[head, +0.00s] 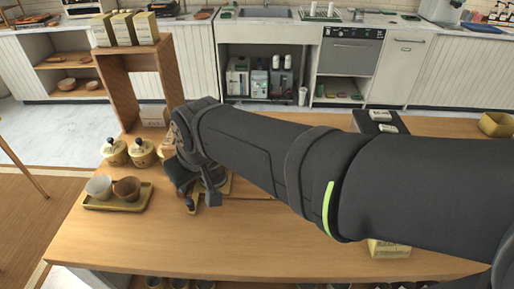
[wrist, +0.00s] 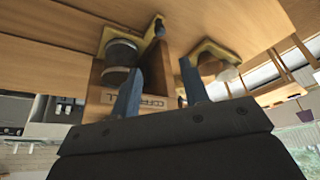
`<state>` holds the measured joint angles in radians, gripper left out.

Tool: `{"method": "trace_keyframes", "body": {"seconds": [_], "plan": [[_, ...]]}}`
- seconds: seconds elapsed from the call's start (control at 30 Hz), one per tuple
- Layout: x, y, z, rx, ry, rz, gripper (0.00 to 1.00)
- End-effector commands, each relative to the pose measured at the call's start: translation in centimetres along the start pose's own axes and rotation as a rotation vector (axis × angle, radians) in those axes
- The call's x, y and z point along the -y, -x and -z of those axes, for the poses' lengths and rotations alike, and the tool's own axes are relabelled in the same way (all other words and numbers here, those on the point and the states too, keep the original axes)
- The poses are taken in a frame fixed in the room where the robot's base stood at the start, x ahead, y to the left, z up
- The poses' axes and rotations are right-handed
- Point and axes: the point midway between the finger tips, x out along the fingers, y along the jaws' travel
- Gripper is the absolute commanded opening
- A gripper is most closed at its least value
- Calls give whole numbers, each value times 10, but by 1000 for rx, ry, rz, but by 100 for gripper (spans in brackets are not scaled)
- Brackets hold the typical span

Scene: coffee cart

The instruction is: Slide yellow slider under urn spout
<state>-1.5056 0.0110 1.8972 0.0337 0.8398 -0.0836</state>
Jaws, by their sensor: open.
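A yellow slider (head: 226,187) lies on the wooden table, mostly hidden behind my gripper and arm in the head view. In the wrist view the yellow slider (wrist: 152,34) has a dark round cup (wrist: 122,54) on it. My gripper (head: 198,200) is low over the slider's near left part. In the wrist view my gripper (wrist: 167,68) has its fingers apart, with a narrow end of the slider near the tips. Whether they touch it I cannot tell. I cannot make out the urn or its spout; my arm covers much of the table.
A yellow tray (head: 92,207) with a white cup and a brown cup stands left of my gripper. Yellow lidded canisters (head: 114,153) and a wooden shelf (head: 168,80) stand behind. A black box (head: 372,121) is beyond my arm. The near left table is clear.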

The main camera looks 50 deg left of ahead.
Motion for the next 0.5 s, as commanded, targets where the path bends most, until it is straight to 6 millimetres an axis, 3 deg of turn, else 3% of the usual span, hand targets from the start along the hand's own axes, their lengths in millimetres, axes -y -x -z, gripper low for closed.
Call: {"method": "trace_keyframes", "body": {"seconds": [0.5], "plan": [[0,-86,-1,8,-1,0,41]]}}
